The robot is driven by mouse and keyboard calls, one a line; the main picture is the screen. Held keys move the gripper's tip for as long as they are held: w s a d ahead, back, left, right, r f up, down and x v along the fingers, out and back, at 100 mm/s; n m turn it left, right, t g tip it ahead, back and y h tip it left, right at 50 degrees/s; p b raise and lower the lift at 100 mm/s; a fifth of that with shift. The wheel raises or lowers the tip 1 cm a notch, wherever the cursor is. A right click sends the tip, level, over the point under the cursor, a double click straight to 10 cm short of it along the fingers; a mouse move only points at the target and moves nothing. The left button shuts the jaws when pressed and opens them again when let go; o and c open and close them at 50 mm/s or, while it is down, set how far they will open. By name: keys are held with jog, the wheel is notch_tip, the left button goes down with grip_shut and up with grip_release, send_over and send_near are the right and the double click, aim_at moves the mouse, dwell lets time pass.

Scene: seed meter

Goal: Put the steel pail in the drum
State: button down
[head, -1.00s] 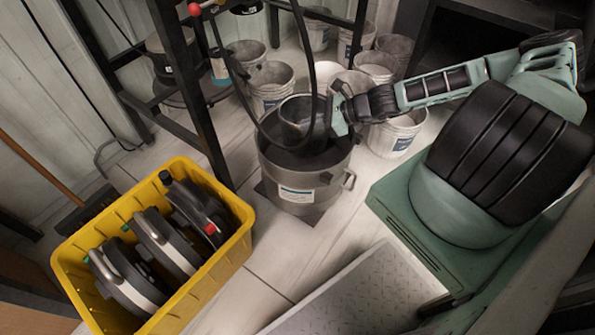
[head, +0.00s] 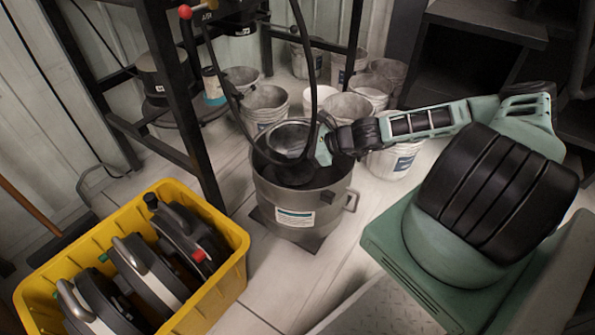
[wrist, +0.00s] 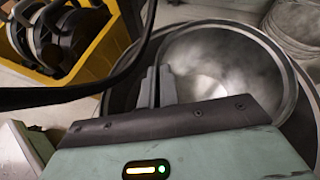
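The steel pail (head: 287,137) is a grey metal bucket, seen at the mouth of the drum, toward its far left side. The drum (head: 292,194) is a larger grey steel cylinder with a white label and a side handle, standing on the floor. My gripper (head: 323,147) reaches in from the right and is shut on the pail's rim. In the wrist view the two fingers (wrist: 158,86) are close together at the pail's near left wall, and the pail's inside (wrist: 220,60) looks empty. The drum's rim shows around the pail. How deep the pail's base sits is hidden.
A yellow crate (head: 232,282) with several dark discs stands at the left. White buckets (head: 266,103) stand behind the drum. A black rack post (head: 182,100) is at the left, and a black hose (head: 309,70) hangs across the drum's mouth.

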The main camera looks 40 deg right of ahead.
aim_at(297, 164)
jog(key=shift+f+b, duration=1.15)
jog(key=shift+f, duration=1.3)
jog(key=shift+f, duration=0.15)
jog(key=c, duration=1.6)
grip_release()
jog(key=shift+c, duration=0.2)
